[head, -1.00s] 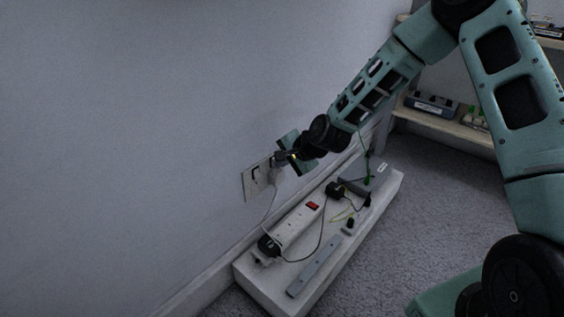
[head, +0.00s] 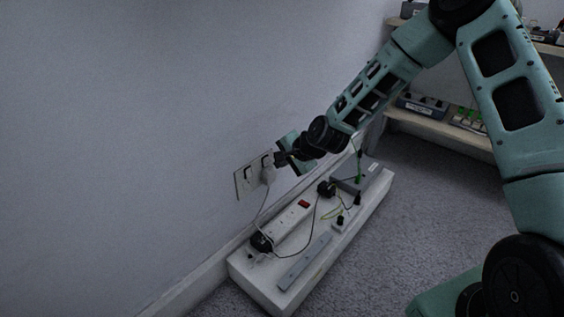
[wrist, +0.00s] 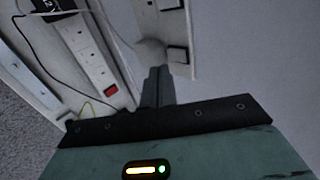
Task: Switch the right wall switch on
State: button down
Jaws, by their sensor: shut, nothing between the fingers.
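A white double wall socket (head: 241,185) with two dark switches is on the wall, left of my gripper in the head view. The right wall switch (head: 266,161) is the one nearer my gripper; it also shows in the wrist view (wrist: 178,55). A white plug (head: 268,176) sits in the right socket below it, with a cable hanging down. My gripper (head: 279,159) is shut and empty, its tips close beside the right switch. In the wrist view the shut fingers (wrist: 158,84) end just short of the plug and switch. I cannot tell whether they touch.
A white power strip (head: 285,226) with a red switch, cables, a grey bar (head: 304,262) and a grey box (head: 362,179) lie on a low white plinth (head: 270,290) against the wall. Shelves (head: 440,127) stand at the back right. Carpet is clear right of the plinth.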

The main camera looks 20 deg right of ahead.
jog(key=p+v, duration=0.4)
jog(key=v, duration=0.6)
jog(key=shift+s+d+p, duration=0.15)
jog(key=shift+s+p, duration=0.1)
jog(key=shift+p, duration=0.1)
jog(key=s+d+f+m+t+y+b, duration=0.1)
jog(key=f+m+t+y+b, duration=0.1)
jog(key=m, duration=1.6)
jog(key=s+f+m+t+y+b, duration=0.1)
jog(key=f+m+t+b, duration=0.3)
jog(key=m, duration=1.3)
notch_tip(320, 180, down, 3)
jog(key=s+b, duration=0.1)
jog(key=b, duration=0.3)
jog(key=shift+d+m+t+y, duration=0.4)
